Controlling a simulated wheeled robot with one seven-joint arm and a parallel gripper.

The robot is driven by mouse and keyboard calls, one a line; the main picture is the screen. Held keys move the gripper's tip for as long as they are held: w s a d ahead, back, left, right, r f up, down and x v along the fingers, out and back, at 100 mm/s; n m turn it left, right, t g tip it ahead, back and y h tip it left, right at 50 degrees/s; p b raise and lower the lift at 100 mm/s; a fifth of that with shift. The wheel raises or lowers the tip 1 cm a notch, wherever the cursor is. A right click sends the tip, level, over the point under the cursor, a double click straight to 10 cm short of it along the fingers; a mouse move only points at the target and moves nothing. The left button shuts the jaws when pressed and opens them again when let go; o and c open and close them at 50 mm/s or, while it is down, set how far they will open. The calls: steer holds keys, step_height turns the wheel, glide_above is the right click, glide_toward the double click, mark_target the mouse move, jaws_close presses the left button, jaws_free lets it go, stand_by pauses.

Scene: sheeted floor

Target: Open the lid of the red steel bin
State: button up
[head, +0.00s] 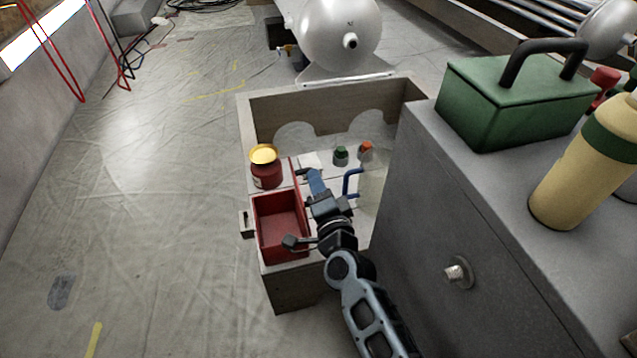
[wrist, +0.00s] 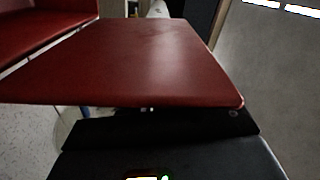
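The red steel bin (head: 283,222) sits at the near left corner of a wooden crate, and its empty inside shows in the head view. Its red lid (head: 298,190) stands raised, roughly upright, along the bin's right side. In the wrist view the lid (wrist: 140,60) fills the middle, with part of the bin (wrist: 40,25) at upper left. My gripper (head: 317,184) is just right of the lid, on its outer side. In the wrist view the lid hides the fingertips, so I cannot tell their opening or whether they touch it.
The crate (head: 243,130) also holds a red jar with a yellow top (head: 265,168), small bottles (head: 341,155) and a blue handle (head: 352,183). A grey cabinet (head: 430,200) stands close on the right, with a green box (head: 510,95) on top. Floor at left is clear.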

steer(key=shift+o, duration=1.2)
steer(key=shift+s+r, duration=0.1)
steer(key=p+v, duration=0.2)
steer(key=v, duration=0.5)
steer(key=shift+s, duration=0.35)
steer(key=shift+d, duration=0.15)
